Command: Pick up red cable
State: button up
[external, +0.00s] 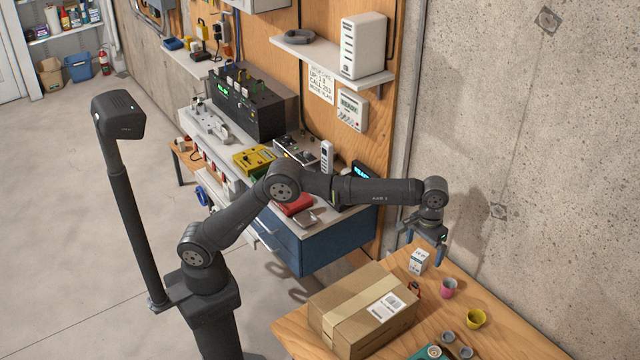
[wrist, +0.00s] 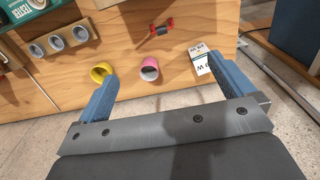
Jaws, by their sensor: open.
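My gripper (external: 425,246) hangs fingers-down above the far end of the wooden table at the right. In the wrist view its two blue fingers (wrist: 162,70) are spread wide with nothing held between them. A small item with red ends and a dark middle (wrist: 156,32) lies on the table beyond the fingertips. In the external view it shows beside the cardboard box (external: 414,289). It is the only red thing on this table; I cannot tell whether it is the red cable. My gripper is apart from it.
A pink cup (external: 448,288), a yellow cup (external: 476,319) and a white carton (external: 418,262) stand near the red-ended item. A large cardboard box (external: 345,325) fills the table's left part. Grey cups (external: 448,337) stand in front. A concrete wall rises behind.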

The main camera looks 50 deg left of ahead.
jog(key=c, duration=1.2)
jog(key=shift+o, duration=0.2)
jog(key=shift+w, duration=0.1)
